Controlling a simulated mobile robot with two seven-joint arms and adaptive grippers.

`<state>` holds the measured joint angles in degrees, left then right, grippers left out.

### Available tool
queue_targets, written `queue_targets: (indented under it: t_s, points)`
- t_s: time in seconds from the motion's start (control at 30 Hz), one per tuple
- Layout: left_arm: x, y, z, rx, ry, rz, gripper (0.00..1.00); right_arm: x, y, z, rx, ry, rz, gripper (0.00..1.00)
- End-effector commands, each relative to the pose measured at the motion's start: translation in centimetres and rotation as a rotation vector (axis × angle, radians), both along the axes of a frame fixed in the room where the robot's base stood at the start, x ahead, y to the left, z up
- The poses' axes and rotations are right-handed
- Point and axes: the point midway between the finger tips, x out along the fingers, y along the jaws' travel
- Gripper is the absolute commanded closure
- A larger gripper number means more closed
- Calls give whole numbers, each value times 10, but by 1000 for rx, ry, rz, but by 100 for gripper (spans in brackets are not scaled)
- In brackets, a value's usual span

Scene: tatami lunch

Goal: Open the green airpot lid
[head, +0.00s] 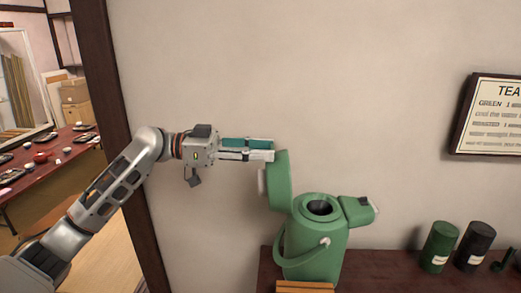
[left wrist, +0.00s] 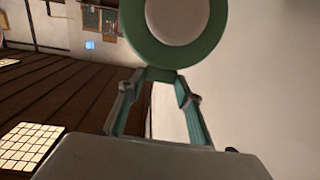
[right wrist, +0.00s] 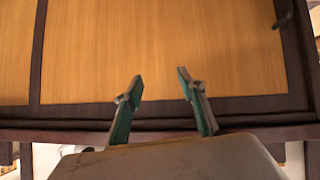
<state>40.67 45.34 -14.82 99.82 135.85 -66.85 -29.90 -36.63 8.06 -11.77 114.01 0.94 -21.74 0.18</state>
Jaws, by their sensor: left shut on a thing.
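The green airpot (head: 314,240) stands upright on a dark wooden shelf, its spout side to the right and its dark round opening showing on top. Its green lid (head: 283,181) stands swung up at the left side of the top, with the pale inner disc facing left. My left gripper (head: 272,150) is at the upper edge of the lid, shut on it. In the left wrist view the lid (left wrist: 174,50) shows as a green ring around a white disc at the fingertips. My right gripper (right wrist: 158,82) is open and empty, facing a wooden panel, away from the airpot.
A green canister (head: 438,246) and a black canister (head: 474,246) stand on the shelf (head: 390,270) to the right of the airpot. A framed tea sign (head: 490,115) hangs on the wall. A dark post (head: 112,120) stands behind my left arm.

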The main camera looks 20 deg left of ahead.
Motion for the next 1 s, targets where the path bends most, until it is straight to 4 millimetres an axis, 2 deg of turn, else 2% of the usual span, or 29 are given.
queue_targets:
  t_s: [0.03,0.07,0.1,0.13,0.57,0.77,1.0]
  points:
    - [0,-1,-10,15,8,-4,100,0,0,-1,0,1,0,60]
    - [0,-1,-10,15,8,-4,100,0,0,-1,0,1,0,60]
    - [0,-2,-10,15,9,-4,58,0,0,-1,0,1,1,60]
    - [0,-2,-10,14,9,-4,50,0,0,-1,0,1,1,60]
    - [-1,4,-3,5,4,-1,49,1,0,-1,-1,-1,2,60]
    - [-12,31,-3,7,5,1,49,0,0,-1,0,1,1,60]
    - [-30,77,-1,8,7,1,49,-1,0,-1,1,1,0,60]
